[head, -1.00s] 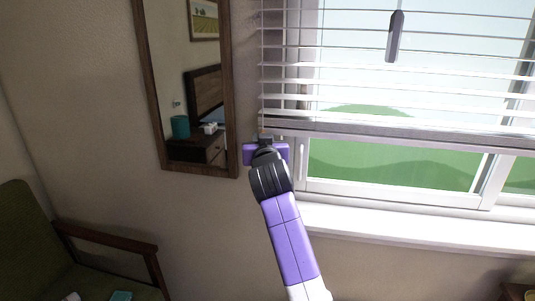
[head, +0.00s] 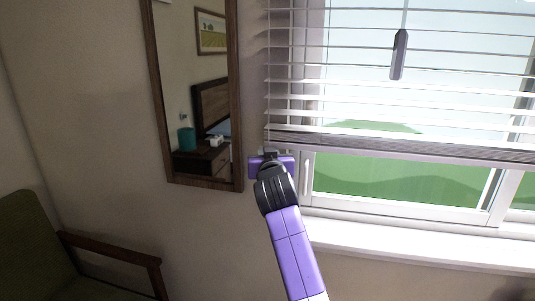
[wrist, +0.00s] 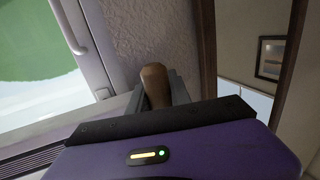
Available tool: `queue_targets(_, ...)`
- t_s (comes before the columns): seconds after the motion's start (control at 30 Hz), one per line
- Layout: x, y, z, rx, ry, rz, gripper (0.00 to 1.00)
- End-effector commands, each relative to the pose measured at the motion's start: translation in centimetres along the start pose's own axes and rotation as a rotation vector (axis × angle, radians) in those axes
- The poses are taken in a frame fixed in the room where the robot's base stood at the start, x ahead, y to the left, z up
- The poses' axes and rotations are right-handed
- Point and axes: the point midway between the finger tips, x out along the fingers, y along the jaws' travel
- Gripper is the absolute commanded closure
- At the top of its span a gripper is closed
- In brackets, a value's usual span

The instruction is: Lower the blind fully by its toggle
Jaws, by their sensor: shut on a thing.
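The white slatted blind (head: 390,97) hangs partway down the window, its bottom rail (head: 400,146) above the lower panes. A brown wooden toggle (wrist: 154,85) stands between my finger pads in the wrist view. My gripper (head: 268,155) is shut on it, beside the blind's lower left corner. In the head view the gripper and wrist hide the toggle, and its cord cannot be made out. A separate grey pendant (head: 399,55) hangs in front of the blind, away from my gripper.
A wood-framed mirror (head: 237,110) hangs on the wall just left of my gripper. A white window sill (head: 420,247) runs below the window at right. A green armchair (head: 30,245) stands at lower left. The wall below the mirror is bare.

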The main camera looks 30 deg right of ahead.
Motion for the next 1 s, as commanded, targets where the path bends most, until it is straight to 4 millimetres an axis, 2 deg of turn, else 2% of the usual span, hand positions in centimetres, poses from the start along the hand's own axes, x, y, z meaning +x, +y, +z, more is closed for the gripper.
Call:
queue_targets(0.03,-0.2,0.2,-4.0,0.008,0.072,-0.002,1.0)
queue_targets(0.23,-0.1,0.3,-4.0,0.009,0.072,-0.001,1.0)
queue_targets(0.27,-0.1,0.3,-4.0,0.009,0.072,-0.001,0.72)
queue_targets(0.37,-0.1,0.4,-4.0,0.01,0.073,0.0,0.54)
queue_targets(0.77,-0.1,0.1,-3.1,0.012,0.059,-0.003,0.54)
queue_targets(0.87,-0.7,0.0,-3.0,0.012,0.059,-0.005,0.54)
queue_targets(1.0,-2.4,0.0,-2.8,0.012,0.06,-0.005,0.54)
